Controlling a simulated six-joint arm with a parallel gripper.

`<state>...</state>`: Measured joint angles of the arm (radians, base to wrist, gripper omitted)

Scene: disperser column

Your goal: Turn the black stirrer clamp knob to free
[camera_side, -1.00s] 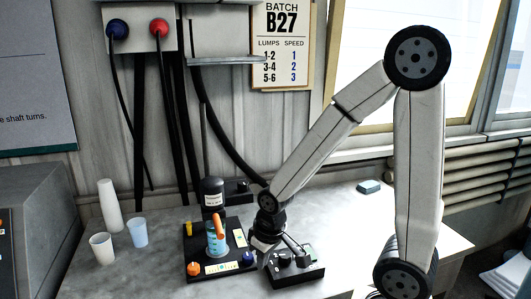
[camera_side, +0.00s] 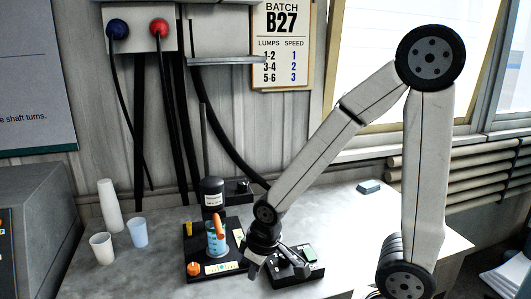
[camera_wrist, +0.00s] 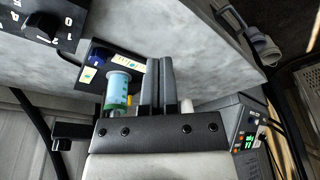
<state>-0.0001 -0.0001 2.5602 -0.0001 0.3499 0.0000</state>
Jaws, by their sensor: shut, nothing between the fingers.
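My gripper (camera_side: 252,276) is shut and empty, pointing down at the front right of the stirrer stand's black base (camera_side: 232,262). In the wrist view, its two dark fingers (camera_wrist: 158,62) lie close together beside the beaker. The stand carries a black motor head (camera_side: 212,192) above a blue beaker (camera_side: 216,246) with an orange part at its top. The beaker also shows in the wrist view (camera_wrist: 118,86). A blue knob (camera_wrist: 88,74) shows on the base in the wrist view; my gripper hides it in the side view.
A black control box (camera_side: 300,270) stands right of my gripper; its dial (camera_wrist: 40,28) shows in the wrist view. An orange knob (camera_side: 193,268) sits at the base's front left. White cups (camera_side: 101,247) stand left. The right tabletop is mostly clear.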

